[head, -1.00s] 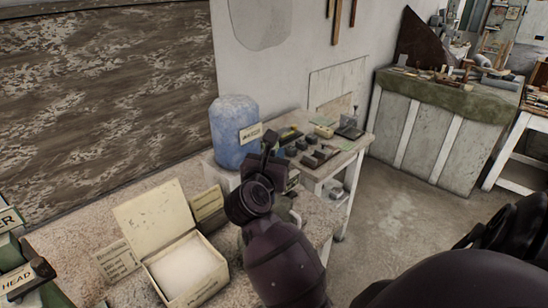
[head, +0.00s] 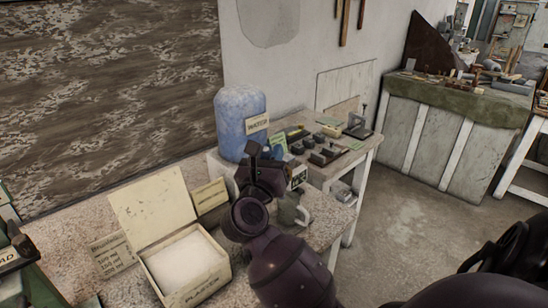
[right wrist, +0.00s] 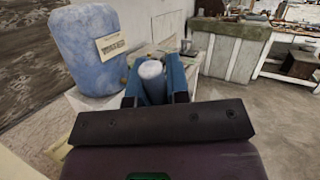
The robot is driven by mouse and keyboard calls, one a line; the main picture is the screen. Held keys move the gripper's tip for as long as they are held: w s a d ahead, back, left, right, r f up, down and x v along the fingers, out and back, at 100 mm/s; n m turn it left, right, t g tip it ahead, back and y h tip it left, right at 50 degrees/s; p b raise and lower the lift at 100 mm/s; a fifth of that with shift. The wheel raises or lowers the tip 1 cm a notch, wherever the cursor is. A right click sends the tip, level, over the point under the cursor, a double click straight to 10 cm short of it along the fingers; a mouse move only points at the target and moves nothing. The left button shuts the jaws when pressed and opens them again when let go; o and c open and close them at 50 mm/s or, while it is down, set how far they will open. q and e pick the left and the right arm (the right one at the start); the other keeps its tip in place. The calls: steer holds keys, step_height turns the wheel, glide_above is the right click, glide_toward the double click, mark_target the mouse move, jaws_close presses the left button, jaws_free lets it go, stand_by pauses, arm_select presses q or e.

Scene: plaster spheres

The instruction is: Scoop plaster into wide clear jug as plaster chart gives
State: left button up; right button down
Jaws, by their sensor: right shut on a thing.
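The plaster box (head: 191,286) stands with its lid up on the speckled bench, white powder (head: 186,262) inside. A chart card (head: 112,254) with small writing in lines stands left of it. My right gripper (head: 268,150) is above the bench, right of the box and in front of the water container. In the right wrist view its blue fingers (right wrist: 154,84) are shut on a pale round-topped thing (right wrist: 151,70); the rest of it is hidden. A grey handled vessel (head: 291,212) stands partly behind my right arm; I cannot tell whether it is clear. My left gripper is not in view.
The blue water container (head: 240,112) stands behind my right gripper. A card (head: 209,194) stands beside the box lid. A side table (head: 352,158) holds several small dark blocks. Open floor (head: 405,225) lies to the right.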

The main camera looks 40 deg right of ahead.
arm_select(q)
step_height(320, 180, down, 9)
steer(key=b, duration=0.9)
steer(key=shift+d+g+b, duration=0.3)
arm_select(e)
steer(key=a+f+n+t+h, duration=0.1)
steer(key=a+f+n+t, duration=0.4)
steer(key=f+n+t, duration=0.1)
steer(key=shift+s+a+n+t, duration=0.3)
steer(key=shift+a+t, duration=0.1)
steer(key=shift+t, duration=0.1)
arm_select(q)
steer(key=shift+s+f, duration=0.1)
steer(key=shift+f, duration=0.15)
arm_select(e)
steer(key=shift+f, duration=0.1)
